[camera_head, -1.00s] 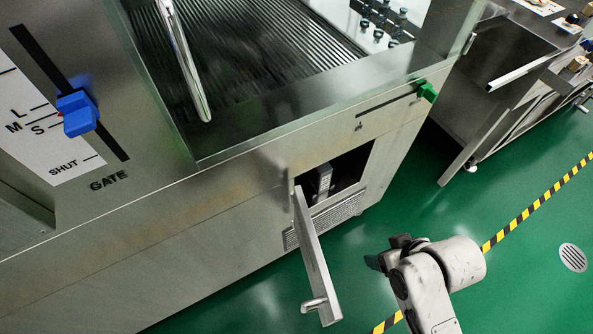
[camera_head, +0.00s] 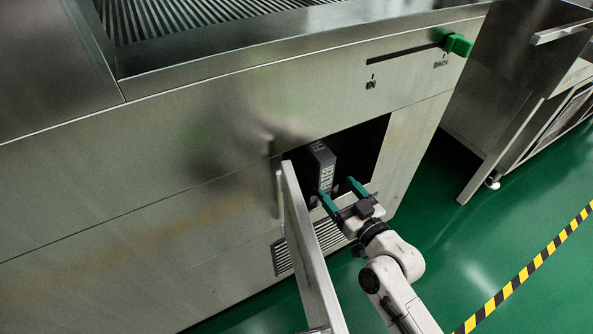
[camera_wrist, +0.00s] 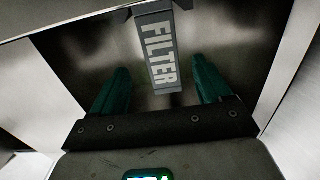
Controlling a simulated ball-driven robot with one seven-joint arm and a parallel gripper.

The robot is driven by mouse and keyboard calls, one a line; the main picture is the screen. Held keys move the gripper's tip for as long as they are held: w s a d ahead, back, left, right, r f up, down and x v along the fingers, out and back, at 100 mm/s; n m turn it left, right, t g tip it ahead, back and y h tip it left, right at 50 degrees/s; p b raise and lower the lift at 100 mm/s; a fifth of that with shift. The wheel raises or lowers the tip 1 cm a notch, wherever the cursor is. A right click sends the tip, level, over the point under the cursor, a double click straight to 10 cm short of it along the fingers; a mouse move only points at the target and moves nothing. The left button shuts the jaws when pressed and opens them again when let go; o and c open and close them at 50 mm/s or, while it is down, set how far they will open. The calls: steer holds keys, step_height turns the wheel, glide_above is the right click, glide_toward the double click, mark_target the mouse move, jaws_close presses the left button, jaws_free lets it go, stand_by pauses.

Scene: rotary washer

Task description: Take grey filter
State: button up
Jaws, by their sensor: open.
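The grey filter (camera_head: 320,166) is a narrow upright block inside the open compartment of the washer. In the wrist view the grey filter (camera_wrist: 158,50) shows white letters reading "FILTER". My gripper (camera_head: 341,190) is open at the compartment mouth, its teal fingers pointing inward at the filter. In the wrist view the fingers of my gripper (camera_wrist: 160,85) lie to the left and right of the filter's lower end, with gaps on both sides.
The compartment's hinged door (camera_head: 308,255) stands open just left of my arm. A vent grille (camera_head: 328,234) is below the opening. A green slider handle (camera_head: 457,45) is on the washer above right. The green floor (camera_head: 440,250) to the right is clear.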

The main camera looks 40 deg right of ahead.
mark_target(328, 177)
steer(key=b+x, duration=0.1)
steer(key=x, duration=0.9)
steer(key=shift+w+f+b, duration=0.1)
steer(key=shift+w+b, duration=0.2)
steer(key=shift+w, duration=0.15)
steer(key=c, duration=1.2)
